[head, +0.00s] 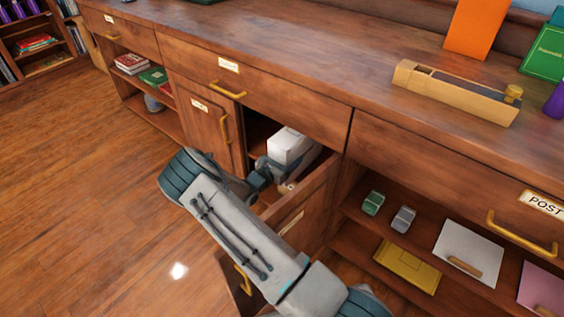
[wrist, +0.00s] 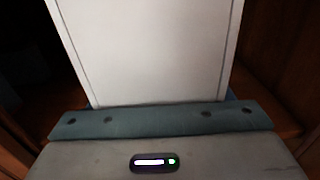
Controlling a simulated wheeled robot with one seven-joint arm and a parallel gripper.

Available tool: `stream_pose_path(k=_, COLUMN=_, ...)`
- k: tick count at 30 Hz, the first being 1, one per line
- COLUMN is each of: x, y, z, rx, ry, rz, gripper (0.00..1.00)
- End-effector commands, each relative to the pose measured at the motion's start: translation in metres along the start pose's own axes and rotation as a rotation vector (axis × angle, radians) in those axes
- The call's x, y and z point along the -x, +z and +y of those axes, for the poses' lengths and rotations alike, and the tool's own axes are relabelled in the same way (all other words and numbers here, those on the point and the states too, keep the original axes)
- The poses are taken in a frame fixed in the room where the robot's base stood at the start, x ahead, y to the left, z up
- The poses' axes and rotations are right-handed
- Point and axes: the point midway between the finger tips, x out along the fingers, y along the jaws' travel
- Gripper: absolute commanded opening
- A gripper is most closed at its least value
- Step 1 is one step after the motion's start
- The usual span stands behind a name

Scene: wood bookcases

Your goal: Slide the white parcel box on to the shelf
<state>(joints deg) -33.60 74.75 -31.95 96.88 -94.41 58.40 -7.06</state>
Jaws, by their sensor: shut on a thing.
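The white parcel box (head: 289,146) is inside the open cupboard opening under the counter, at the end of my arm. It fills the middle of the wrist view (wrist: 150,50), right in front of my gripper (wrist: 155,118). My gripper also shows in the head view (head: 266,172), at the cupboard mouth, shut on the box. The fingertips are hidden by the box and the wrist. The shelf (wrist: 275,117) inside the cupboard shows as dark wood beside the box. I cannot tell whether the box's underside touches it.
An open cupboard door (head: 300,215) stands to the right of my arm. A closed door (head: 212,118) is on the left. On the right, open shelves hold a green block (head: 373,203), a grey block (head: 403,219) and papers. A wooden tray (head: 455,92) stands on the counter.

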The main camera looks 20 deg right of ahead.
Motion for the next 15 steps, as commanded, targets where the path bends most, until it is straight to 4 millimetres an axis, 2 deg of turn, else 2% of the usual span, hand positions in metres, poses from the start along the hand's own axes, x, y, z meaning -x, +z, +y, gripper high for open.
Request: stream_pose_path(k=15, x=-0.042, y=-0.001, z=0.0, rx=0.0, ry=0.0, rz=-0.002, gripper=0.4)
